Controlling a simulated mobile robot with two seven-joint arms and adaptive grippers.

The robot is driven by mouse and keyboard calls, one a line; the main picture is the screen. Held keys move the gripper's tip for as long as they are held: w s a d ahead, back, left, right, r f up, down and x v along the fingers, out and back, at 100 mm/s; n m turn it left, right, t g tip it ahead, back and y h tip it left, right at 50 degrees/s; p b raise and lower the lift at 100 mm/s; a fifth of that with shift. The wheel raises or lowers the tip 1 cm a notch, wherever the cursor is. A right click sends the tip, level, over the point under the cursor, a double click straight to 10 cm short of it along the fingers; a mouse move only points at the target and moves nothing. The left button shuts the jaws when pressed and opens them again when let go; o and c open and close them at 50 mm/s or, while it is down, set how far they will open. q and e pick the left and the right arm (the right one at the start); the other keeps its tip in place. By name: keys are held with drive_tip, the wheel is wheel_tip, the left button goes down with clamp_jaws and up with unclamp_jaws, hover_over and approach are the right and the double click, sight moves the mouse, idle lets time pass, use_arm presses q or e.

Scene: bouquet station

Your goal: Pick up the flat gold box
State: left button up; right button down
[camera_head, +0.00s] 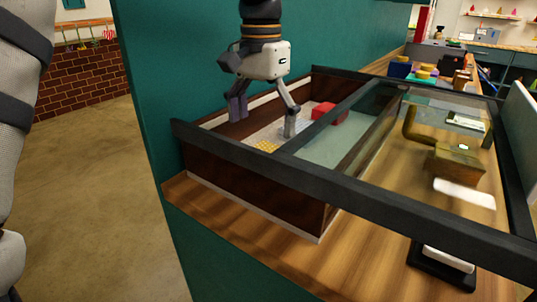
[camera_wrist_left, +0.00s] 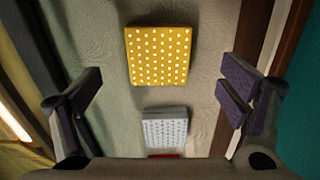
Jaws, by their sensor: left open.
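The flat gold box, yellow with white dots, lies on the pale floor of the display case in the left wrist view (camera_wrist_left: 158,56). In the head view only a small part of the gold box (camera_head: 266,146) shows above the case's front wall. My left gripper (camera_head: 264,118) points down into the open left part of the case, fingers wide apart and empty. In the wrist view the fingers of the left gripper (camera_wrist_left: 162,95) stand to either side, and the gold box lies beyond them towards the top of the picture. My right gripper is not in view.
A pale dotted box (camera_wrist_left: 165,128) lies close to the gold one. A red box (camera_head: 330,112) sits further back in the case. The case's dark frame (camera_head: 350,190) and brown wooden wall (camera_head: 255,190) surround the gripper. Glass (camera_head: 385,100) covers the part to the right.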

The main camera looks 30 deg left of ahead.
use_arm(q)
drive_tip(key=f, duration=0.7)
drive_tip(key=shift+w+d, duration=0.1)
drive_tip(key=shift+w, duration=0.3)
drive_tip(key=c, duration=1.3)
